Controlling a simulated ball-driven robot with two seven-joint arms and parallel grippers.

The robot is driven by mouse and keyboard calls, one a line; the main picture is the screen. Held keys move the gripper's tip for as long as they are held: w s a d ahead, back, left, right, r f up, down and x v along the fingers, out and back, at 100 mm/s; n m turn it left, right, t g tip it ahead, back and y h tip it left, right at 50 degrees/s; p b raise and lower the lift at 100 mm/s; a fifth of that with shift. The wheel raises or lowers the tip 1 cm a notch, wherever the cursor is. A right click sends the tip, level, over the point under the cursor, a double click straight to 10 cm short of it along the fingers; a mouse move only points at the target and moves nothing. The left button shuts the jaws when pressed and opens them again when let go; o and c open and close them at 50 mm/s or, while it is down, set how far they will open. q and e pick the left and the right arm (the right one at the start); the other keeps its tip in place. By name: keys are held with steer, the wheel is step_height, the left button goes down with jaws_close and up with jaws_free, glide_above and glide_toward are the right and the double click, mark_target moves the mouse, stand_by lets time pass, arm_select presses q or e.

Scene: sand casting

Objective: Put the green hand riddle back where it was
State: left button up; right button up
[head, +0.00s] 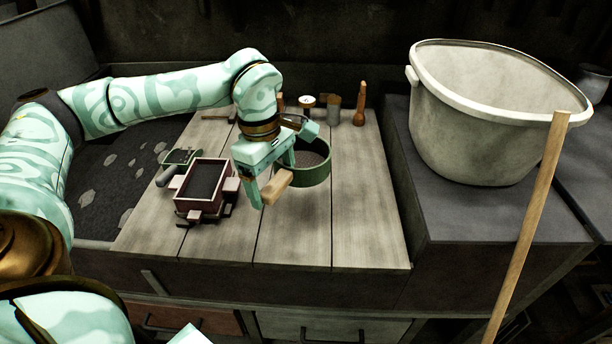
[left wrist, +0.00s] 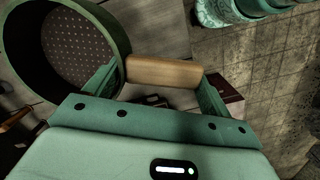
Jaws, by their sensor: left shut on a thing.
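The green hand riddle (head: 318,172) is a round green sieve with a wooden handle (head: 277,186). In the head view it is over the right-middle part of the plank bench; I cannot tell if it touches the boards. My left gripper (head: 268,192) is shut on the handle. In the left wrist view the wooden handle (left wrist: 165,72) lies between the two fingers of the left gripper (left wrist: 160,85). The riddle's green rim and perforated mesh (left wrist: 82,50) show at the upper left. My right gripper is not in view.
A reddish moulding box (head: 203,188) with dark sand stands left of the gripper. A small green-rimmed item (head: 182,157) lies behind it. Several small tools, including a wooden-handled one (head: 360,103), stand at the back. The front-right planks (head: 365,225) are clear. A large pale bucket (head: 480,130) stands right.

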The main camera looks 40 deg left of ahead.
arm_select(q)
steer(key=w+a+f, duration=0.1)
steer(key=w, duration=0.1)
steer(key=w+a+f+b, duration=0.1)
steer(key=w+f, duration=0.1)
steer(key=w, duration=0.1)
steer(key=w+a+f+b, duration=0.1)
steer(key=w, duration=0.2)
steer(key=shift+w+a+f, duration=0.15)
steer(key=shift+w+a, duration=0.05)
steer(key=shift+a, duration=0.05)
steer(key=w+f, duration=0.1)
steer(key=w+a+f+b, duration=0.1)
steer(key=f, duration=0.1)
steer(key=w+f+b, duration=0.1)
steer(key=w+f, duration=0.1)
steer(key=shift+a+f, duration=0.15)
steer(key=shift+a, duration=0.25)
step_height(320, 180, down, 3)
steer(key=shift+w+f+b, duration=0.1)
steer(key=shift+f+b, duration=0.1)
steer(key=shift+b, duration=0.5)
steer(key=shift+r, duration=0.1)
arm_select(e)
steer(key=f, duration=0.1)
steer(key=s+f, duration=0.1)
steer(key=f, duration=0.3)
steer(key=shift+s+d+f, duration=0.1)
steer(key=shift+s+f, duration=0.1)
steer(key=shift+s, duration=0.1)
